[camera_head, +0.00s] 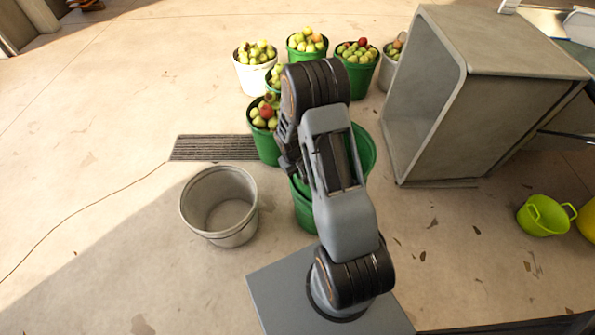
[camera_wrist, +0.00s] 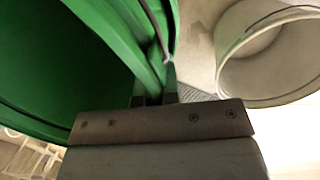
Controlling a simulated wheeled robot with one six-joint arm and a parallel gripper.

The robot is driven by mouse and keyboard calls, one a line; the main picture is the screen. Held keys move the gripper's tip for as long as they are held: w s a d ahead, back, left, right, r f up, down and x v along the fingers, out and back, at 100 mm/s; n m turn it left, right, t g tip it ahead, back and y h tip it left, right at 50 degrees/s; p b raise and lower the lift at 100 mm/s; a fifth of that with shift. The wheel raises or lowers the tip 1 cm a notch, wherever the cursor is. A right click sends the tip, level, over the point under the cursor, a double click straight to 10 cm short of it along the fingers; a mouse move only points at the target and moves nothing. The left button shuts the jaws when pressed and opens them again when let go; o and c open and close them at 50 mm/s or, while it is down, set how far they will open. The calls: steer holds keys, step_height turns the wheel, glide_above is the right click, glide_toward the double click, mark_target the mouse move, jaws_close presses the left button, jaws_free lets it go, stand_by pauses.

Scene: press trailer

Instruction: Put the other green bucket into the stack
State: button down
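A green bucket (camera_head: 365,150) stands behind my arm in the head view, its rim partly hidden by the arm. More green wall (camera_head: 304,207) shows lower left of the arm, with a second rim line, so two green buckets seem nested there. In the wrist view green bucket wall (camera_wrist: 60,60) fills the left side, and rim edges run down between my fingers. My gripper (camera_wrist: 155,92) has its two fingers close together on either side of the green rim, seemingly shut on it. In the head view the fingertips are hard to make out beside the arm.
A grey-white empty bucket (camera_head: 219,205) stands left of the green ones; it also shows in the wrist view (camera_wrist: 275,65). Several fruit-filled buckets (camera_head: 308,50) stand behind. Floor at left is clear.

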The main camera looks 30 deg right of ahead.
steer(key=shift+w+f+b, duration=0.1)
steer(key=shift+f+b, duration=1.3)
steer(key=shift+f, duration=0.75)
steer(key=c, duration=1.3)
jaws_free()
steer(key=shift+o, duration=0.2)
step_height(320, 180, up, 14)
steer(key=w+a+p, duration=0.1)
steer(key=p, duration=0.3)
steer(key=shift+a+f, duration=0.2)
steer(key=shift+a, duration=0.2)
steer(key=shift+s, duration=0.1)
